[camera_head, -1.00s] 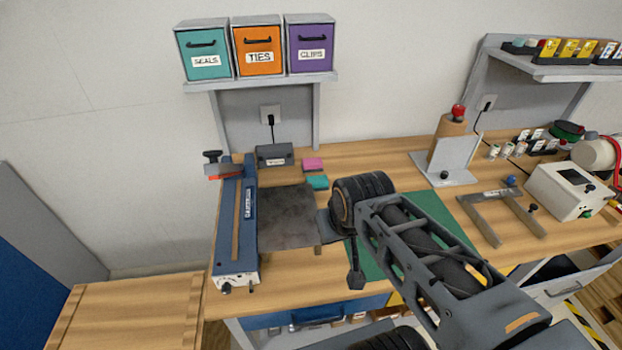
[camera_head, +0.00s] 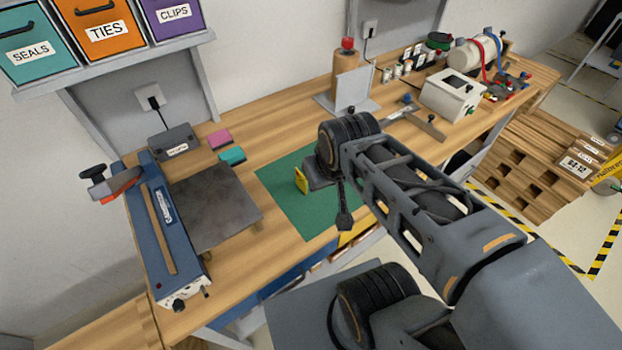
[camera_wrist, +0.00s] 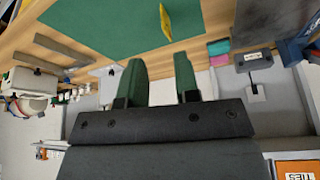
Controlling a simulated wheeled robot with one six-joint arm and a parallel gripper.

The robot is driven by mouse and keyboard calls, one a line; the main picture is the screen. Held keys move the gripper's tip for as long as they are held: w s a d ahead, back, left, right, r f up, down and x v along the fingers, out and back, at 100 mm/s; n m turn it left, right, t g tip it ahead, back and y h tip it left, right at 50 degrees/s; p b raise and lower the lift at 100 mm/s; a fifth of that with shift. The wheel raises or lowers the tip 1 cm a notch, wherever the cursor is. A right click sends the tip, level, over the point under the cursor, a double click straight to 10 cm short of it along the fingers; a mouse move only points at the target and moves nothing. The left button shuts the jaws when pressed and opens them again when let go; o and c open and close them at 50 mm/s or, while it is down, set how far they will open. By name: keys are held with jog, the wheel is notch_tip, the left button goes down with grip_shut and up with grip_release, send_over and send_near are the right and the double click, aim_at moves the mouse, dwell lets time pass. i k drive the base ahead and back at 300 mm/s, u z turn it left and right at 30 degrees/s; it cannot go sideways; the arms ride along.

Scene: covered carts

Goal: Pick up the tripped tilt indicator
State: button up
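A small yellow upright piece, which looks like the tilt indicator (camera_head: 301,180), stands on the green mat (camera_head: 285,207) on the bench. It is too small to tell whether it is tripped. In the wrist view the yellow tilt indicator (camera_wrist: 166,22) shows edge-on, beyond my fingertips and roughly in line with the gap between them. My gripper (camera_wrist: 158,65) is open, with two green-looking fingers apart and nothing between them. In the head view my wrist is over the mat just right of the indicator and hides most of the gripper.
A blue sealer-like device (camera_head: 165,232) and a dark plate (camera_head: 215,207) lie left of the mat. Pink (camera_head: 219,139) and teal (camera_head: 232,155) blocks are behind. A grey stand (camera_head: 352,92) and white box (camera_head: 452,95) stand further back right.

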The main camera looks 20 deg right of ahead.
aim_at(301, 181)
jog(key=u, duration=3.1)
jog(key=k, duration=0.8)
jog(key=z, duration=0.8)
jog(key=i, duration=0.45)
